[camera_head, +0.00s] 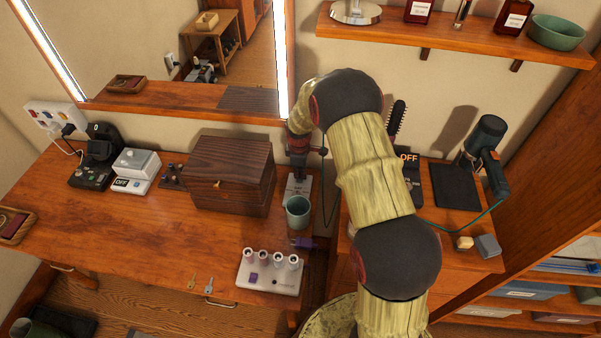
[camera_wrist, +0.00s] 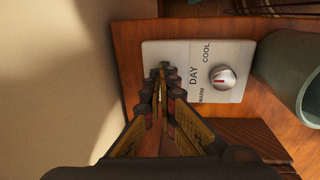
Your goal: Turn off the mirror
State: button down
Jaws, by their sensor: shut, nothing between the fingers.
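The mirror (camera_head: 130,42) stands at the back left in a wooden frame, and its white light strips (camera_head: 283,62) glow on both sides. A small white control plate (camera_head: 301,183) lies on the counter below its right edge. In the wrist view the plate (camera_wrist: 205,55) carries a silver knob (camera_wrist: 222,77) with a red mark and the words DAY, COOL and WARM. My gripper (camera_head: 298,160) points down at the plate. In the wrist view my gripper (camera_wrist: 163,78) is shut and empty, its fingertips over the plate's left end. They hide that part; I cannot tell whether they touch it.
A green cup (camera_head: 298,212) stands close in front of the plate. A dark wooden box (camera_head: 231,172) stands just left. A device marked OFF (camera_head: 408,180) and a hair dryer (camera_head: 485,150) are at right. A shelf (camera_head: 450,38) hangs above.

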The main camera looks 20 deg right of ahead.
jog(key=shift+p, duration=0.3)
jog(key=shift+w+d+f+g+p, duration=0.1)
jog(key=shift+w+d+g+p, duration=0.05)
jog(key=shift+g+p, duration=0.15)
jog(key=shift+w+f+g+y+p, duration=0.1)
jog(key=shift+f+g+y+p, duration=0.15)
jog(key=shift+g+y+p, duration=0.2)
jog(key=shift+f, duration=0.1)
jog(key=shift+s+f, duration=0.1)
jog(key=shift+s, duration=0.1)
